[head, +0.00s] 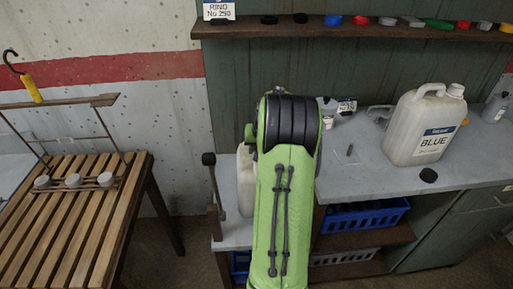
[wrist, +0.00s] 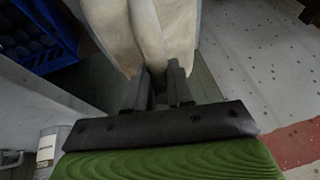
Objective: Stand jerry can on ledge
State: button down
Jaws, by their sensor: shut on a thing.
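My gripper (wrist: 158,90) is shut on a cream jerry can (wrist: 135,35), which fills the upper middle of the wrist view. In the head view my green arm hides the gripper and most of this can; a pale strip of the can (head: 245,180) shows left of the arm. It appears just above or at a low grey ledge (head: 234,232); I cannot tell whether its base touches. A second cream jerry can (head: 425,125), labelled BLUE, stands upright on the grey counter at the right.
The counter (head: 365,172) holds a black cap (head: 428,175) and small bottles. A shelf (head: 350,30) with coloured lids runs above. Blue crates (head: 362,216) sit below the counter. A black-knobbed lever (head: 212,180) rises left of the can. A slatted table (head: 70,215) stands left.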

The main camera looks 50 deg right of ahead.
jog(key=c, duration=1)
grip_release()
jog(key=shift+o, duration=0.5)
jog(key=shift+s+f, duration=0.1)
jog(key=shift+f, duration=0.1)
jog(key=p+v, duration=0.4)
jog(key=v, duration=1.2)
